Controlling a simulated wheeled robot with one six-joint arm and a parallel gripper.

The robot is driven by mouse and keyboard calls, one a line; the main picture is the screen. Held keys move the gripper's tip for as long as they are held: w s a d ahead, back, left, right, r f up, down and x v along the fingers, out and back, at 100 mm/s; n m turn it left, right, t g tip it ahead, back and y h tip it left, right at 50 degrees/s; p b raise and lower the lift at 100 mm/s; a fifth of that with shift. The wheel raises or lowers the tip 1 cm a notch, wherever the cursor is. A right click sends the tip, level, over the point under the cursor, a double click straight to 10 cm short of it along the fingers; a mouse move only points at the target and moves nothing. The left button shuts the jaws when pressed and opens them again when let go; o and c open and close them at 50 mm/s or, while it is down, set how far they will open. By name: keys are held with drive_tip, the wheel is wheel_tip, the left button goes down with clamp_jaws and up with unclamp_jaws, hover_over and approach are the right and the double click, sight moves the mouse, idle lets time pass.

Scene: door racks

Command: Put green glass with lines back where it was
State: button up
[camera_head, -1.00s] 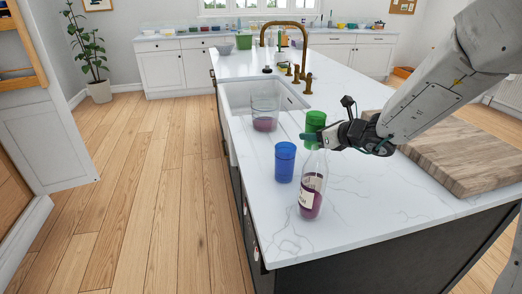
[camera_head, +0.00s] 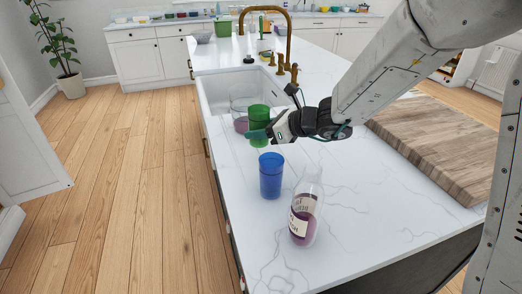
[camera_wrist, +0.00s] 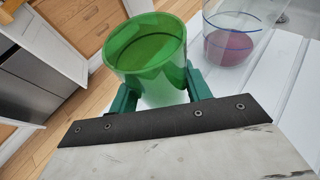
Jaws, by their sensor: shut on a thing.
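The green glass (camera_head: 259,118) is held upright in my gripper (camera_head: 262,134), over the white counter between the clear glass and the blue glass in the head view. In the wrist view the green glass (camera_wrist: 150,55) sits between the two teal fingers of my gripper (camera_wrist: 160,90), its open rim facing up. It looks empty. Lines on it cannot be made out. Its base is partly hidden behind the gripper and I cannot tell whether it touches the counter.
A blue glass (camera_head: 271,176) and a bottle with purple contents (camera_head: 305,212) stand in front. A clear glass with purple contents (camera_head: 240,104) stands just behind, near the sink (camera_head: 215,93). A wooden board (camera_head: 440,145) lies to the right. The counter's left edge is close.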

sight(261, 146)
drive_tip(key=shift+d+f, duration=0.1)
drive_tip(key=shift+f, duration=2.85)
drive_tip(key=shift+f, duration=0.1)
drive_tip(key=o, duration=1.2)
drive_tip(key=shift+d, duration=0.1)
drive_tip(key=v, duration=1.2)
